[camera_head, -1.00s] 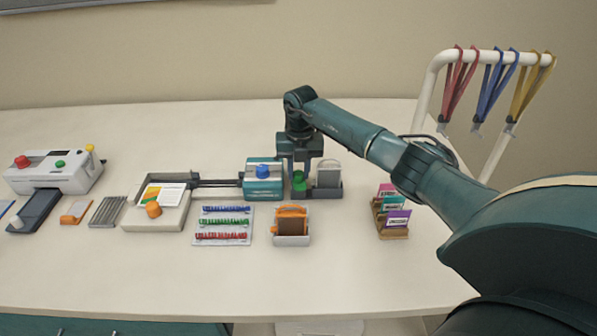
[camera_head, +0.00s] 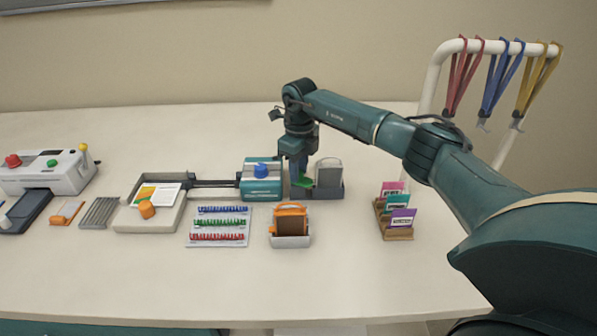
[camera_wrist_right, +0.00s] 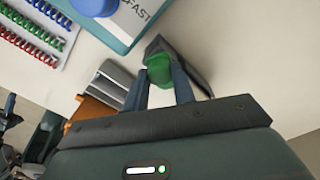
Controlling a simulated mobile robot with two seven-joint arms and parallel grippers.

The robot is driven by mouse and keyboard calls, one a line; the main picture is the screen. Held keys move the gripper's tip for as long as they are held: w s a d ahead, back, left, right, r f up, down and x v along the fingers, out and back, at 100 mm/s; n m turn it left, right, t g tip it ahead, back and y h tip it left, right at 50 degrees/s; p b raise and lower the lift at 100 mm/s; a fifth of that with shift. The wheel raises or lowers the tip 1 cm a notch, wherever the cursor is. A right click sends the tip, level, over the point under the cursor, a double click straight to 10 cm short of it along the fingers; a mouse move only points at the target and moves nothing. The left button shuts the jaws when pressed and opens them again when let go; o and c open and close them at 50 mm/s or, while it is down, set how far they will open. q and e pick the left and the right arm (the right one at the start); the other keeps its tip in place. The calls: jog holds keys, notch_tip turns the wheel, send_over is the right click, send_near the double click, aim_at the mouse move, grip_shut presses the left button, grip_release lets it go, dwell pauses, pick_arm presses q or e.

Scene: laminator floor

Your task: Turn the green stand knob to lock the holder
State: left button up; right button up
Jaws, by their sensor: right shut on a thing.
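The green knob (camera_head: 304,183) sits low on the dark grey stand (camera_head: 325,193) at the back of the table. A clear-and-grey upright holder (camera_head: 328,174) stands on the stand's right part. My right gripper (camera_head: 301,177) points down over the knob and is shut on it. In the right wrist view the green knob (camera_wrist_right: 158,70) lies between the two fingers of my right gripper (camera_wrist_right: 160,88), on the dark stand (camera_wrist_right: 185,62). The gripper hides part of the knob in the head view. My left gripper is not in view.
A teal unit with a blue knob (camera_head: 261,172) stands close left of the stand. An orange-and-brown item in a white tray (camera_head: 291,241) is in front. A card rack (camera_head: 396,234) stands to the right. The table front is clear.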

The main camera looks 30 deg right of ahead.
jog(key=shift+n, duration=0.8)
jog(key=shift+n+b, duration=0.5)
jog(key=shift+n, duration=0.5)
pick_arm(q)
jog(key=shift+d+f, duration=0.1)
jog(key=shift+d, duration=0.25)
pick_arm(e)
jog(key=shift+n, duration=0.6)
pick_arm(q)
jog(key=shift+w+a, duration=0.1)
pick_arm(e)
jog(key=o, duration=1)
pick_arm(q)
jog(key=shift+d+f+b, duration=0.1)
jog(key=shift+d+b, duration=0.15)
jog(key=shift+b, duration=0.4)
pick_arm(e)
notch_tip(320, 180, up, 13)
jog(key=shift+w+d, duration=0.15)
